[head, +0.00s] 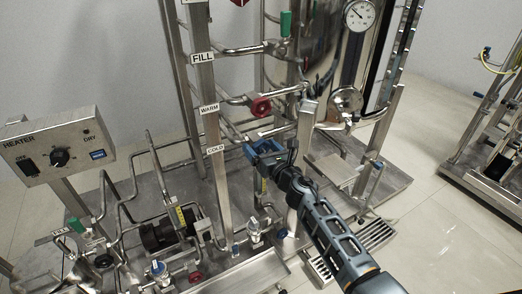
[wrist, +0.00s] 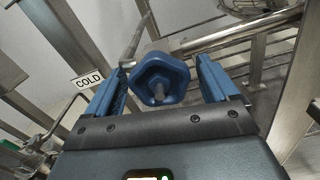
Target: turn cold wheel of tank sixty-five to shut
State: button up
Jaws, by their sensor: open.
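The cold wheel (wrist: 158,82) is a blue knob with a lobed rim and a pale stem end at its centre. It sits on a steel pipe beside a "COLD" label (wrist: 88,79), which also shows on the post in the head view (head: 214,149). My gripper (wrist: 160,68) is open, with one blue finger on each side of the wheel. A narrow gap seems to show at each side; contact is hard to judge. In the head view my gripper (head: 264,149) is at the cold line, and its blue fingers blend with the wheel. No tank number is readable.
A red wheel (head: 260,107) sits on the warm line just above. A green handle (head: 286,24) is near the fill line. The steel tank (head: 328,60) with a gauge (head: 359,15) stands behind. Posts and pipes crowd my gripper; open floor (head: 440,225) lies at the right.

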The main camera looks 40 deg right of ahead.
jog(key=shift+w, duration=0.1)
jog(key=shift+c, duration=0.4)
jog(key=c, duration=0.9)
